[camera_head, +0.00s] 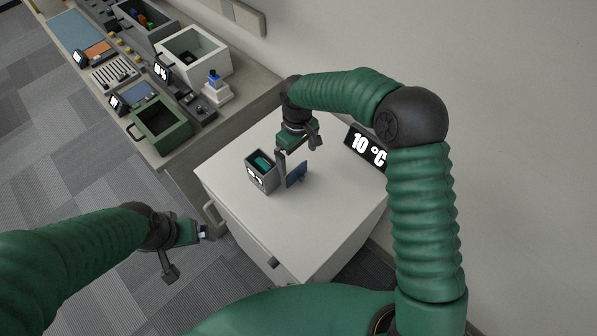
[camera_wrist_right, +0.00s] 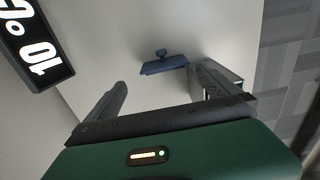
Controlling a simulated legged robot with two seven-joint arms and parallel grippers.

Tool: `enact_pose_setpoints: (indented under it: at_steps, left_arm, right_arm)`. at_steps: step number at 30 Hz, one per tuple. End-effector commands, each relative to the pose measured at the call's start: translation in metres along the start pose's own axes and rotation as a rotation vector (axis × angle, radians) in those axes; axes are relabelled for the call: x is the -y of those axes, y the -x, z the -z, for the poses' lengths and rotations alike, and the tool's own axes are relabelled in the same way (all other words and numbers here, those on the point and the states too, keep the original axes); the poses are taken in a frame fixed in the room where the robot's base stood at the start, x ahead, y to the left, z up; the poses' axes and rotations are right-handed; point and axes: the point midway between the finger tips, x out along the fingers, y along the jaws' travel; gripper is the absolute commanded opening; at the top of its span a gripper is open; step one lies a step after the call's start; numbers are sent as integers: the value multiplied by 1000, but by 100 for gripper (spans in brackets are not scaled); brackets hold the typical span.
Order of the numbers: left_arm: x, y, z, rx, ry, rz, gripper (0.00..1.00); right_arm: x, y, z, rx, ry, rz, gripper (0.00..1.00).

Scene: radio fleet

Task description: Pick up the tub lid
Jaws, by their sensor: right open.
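The tub lid (camera_head: 297,175) is a small dark blue piece on the white cabinet top. In the right wrist view the lid (camera_wrist_right: 165,66) shows as a flat blue plate with a knob, ahead of the fingers. I cannot tell whether it lies flat or tilted. A grey tub (camera_head: 262,184) with a white-marked label stands just left of the lid, with something teal inside. My right gripper (camera_head: 298,154) is open and empty above the lid, apart from it. My left gripper (camera_head: 203,231) hangs beside the cabinet's left edge, its jaw opening unclear.
The white cabinet top (camera_head: 315,235) is clear toward the front. A black "10 °C" display (camera_head: 367,147) stands at its right back. A bench on the left holds a green crate (camera_head: 163,125), a white bin (camera_head: 193,54) and several devices. A wall closes the right side.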

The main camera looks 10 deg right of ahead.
Motion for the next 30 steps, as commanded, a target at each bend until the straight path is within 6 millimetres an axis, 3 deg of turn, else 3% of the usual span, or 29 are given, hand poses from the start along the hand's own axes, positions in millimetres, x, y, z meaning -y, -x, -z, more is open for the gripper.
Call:
enact_pose_setpoints:
  at_steps: [5,12,20,30]
  left_arm:
    - [0,4,1,0,1,0,100]
    - [0,13,3,0,1,0,100]
    - [0,12,3,0,1,0,100]
    - [0,12,3,0,1,0,100]
  right_arm:
    - [3,-18,-2,0,0,-1,100]
    - [3,-59,-8,0,0,0,100]
    - [2,-66,-7,-2,-1,-2,100]
    - [2,-65,-7,-2,0,-2,57]
